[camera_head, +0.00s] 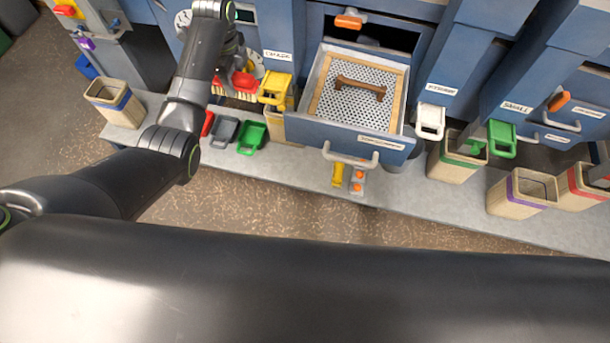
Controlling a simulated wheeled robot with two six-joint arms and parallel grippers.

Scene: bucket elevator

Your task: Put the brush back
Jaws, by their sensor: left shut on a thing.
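My left gripper (238,67) is at the upper left, in front of the blue cabinets. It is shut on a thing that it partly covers. Just below the fingers is a red piece with a row of pale, bristle-like stripes (234,95). This looks like the brush, but the small view leaves some doubt. To its right an open drawer (345,134) holds a wood-framed perforated tray (330,112). A brown bar-like piece with thick ends (360,88) lies on the tray. My right gripper is not in view.
Grey and green scoops (251,138) lie on the grey ledge below the gripper. A yellow-handled piece (275,90) stands between gripper and drawer. Tan bins (116,102) stand at left and right (522,192). The brown floor in front is clear.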

